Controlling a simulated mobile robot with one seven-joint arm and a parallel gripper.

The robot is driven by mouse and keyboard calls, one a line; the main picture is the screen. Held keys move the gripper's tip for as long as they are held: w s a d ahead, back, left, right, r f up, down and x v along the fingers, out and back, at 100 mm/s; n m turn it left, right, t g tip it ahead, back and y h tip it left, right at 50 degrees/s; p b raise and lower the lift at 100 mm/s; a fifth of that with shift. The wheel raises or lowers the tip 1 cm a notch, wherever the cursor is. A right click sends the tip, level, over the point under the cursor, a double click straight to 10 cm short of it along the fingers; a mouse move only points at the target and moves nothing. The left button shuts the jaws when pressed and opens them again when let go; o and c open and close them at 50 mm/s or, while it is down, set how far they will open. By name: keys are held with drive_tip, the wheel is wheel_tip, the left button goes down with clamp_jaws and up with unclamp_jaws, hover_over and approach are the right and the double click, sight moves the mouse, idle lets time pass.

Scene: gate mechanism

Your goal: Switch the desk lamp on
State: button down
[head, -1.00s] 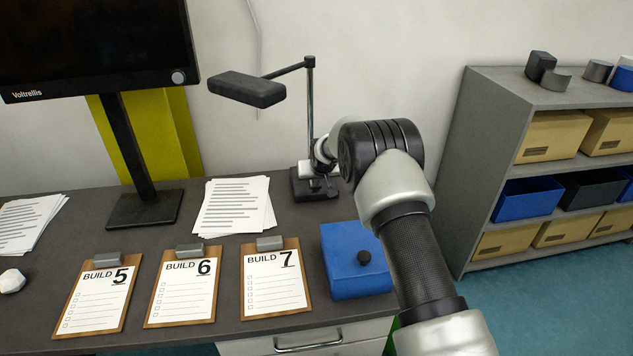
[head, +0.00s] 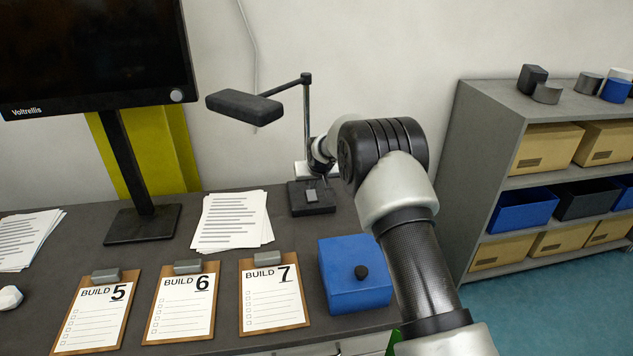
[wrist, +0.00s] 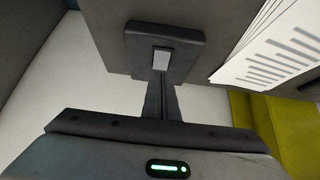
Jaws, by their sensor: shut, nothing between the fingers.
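The desk lamp (head: 245,106) stands at the back of the desk, with a dark flat head on a jointed pole. No glow shows from it. Its square base (head: 310,209) carries a light grey rocker switch (head: 311,196). In the wrist view the base (wrist: 190,42) and the switch (wrist: 161,60) are near the top centre. My gripper (wrist: 161,78) is shut and empty, its fingertips lined up with the switch in the wrist view; whether they touch it I cannot tell. In the head view my arm's end is above and behind the base, and the fingers are not clear.
A blue box (head: 345,290) with a black knob stands in front of the lamp base. Papers (head: 232,220), clipboards (head: 275,298) and a monitor (head: 95,55) are to the left. A grey shelf (head: 480,150) with bins stands at the right.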

drive_tip(key=s+d+r, duration=0.1)
drive_tip(key=s+r, duration=0.5)
drive_tip(key=s, duration=0.2)
drive_tip(key=shift+d+r, duration=0.2)
drive_tip(key=shift+d, duration=0.1)
drive_tip(key=s+d+r+m, duration=0.1)
drive_tip(key=s+d+r, duration=0.4)
drive_tip(key=s+r, duration=0.4)
drive_tip(key=s+d+r, duration=0.5)
drive_tip(key=s+r, duration=0.4)
drive_tip(key=s+d+r+m+g+h, duration=0.1)
drive_tip(key=s+d, duration=0.2)
drive_tip(key=s, duration=1)
drive_tip(key=s+d, duration=0.2)
drive_tip(key=s, duration=1)
wheel_tip(320, 180, up, 15)
drive_tip(key=p, duration=1.6)
drive_tip(key=shift+s+d+r+g, duration=0.2)
drive_tip(key=shift+s+g, duration=0.1)
drive_tip(key=shift+s, duration=0.15)
